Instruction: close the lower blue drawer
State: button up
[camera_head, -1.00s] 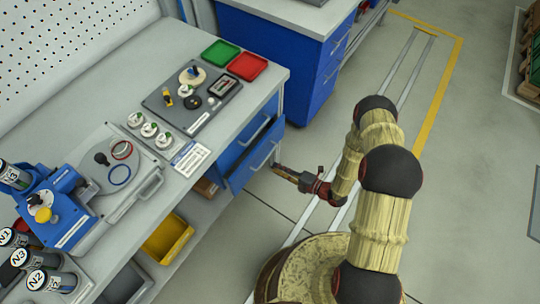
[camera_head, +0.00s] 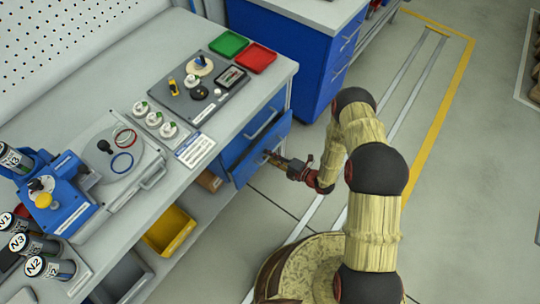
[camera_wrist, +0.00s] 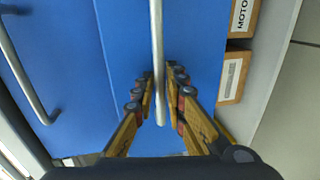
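The lower blue drawer (camera_head: 246,164) is in the bench front under the upper blue drawer (camera_head: 240,148) and its front stands slightly out from it. In the wrist view the lower drawer's front (camera_wrist: 130,35) fills the middle, with its silver handle (camera_wrist: 158,45) upright in the picture. My gripper (camera_wrist: 160,74) is at this handle, one finger on each side of the bar. I cannot tell whether the fingers press on the bar. In the head view my gripper (camera_head: 273,159) reaches the drawer front from the right, and its fingertips are small there.
A yellow bin (camera_head: 171,232) sits on the lower shelf. A blue cabinet (camera_head: 290,60) stands behind the bench. The floor right of my arm is clear.

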aim_at(262, 150)
jog(key=shift+c, duration=0.8)
grip_shut()
jog(key=x, duration=0.2)
jog(key=r+x, duration=0.1)
jog(key=x, duration=0.1)
jog(key=shift+w+a+f+b, duration=0.1)
jog(key=shift+w+a+b, duration=0.1)
jog(key=shift+b, duration=0.1)
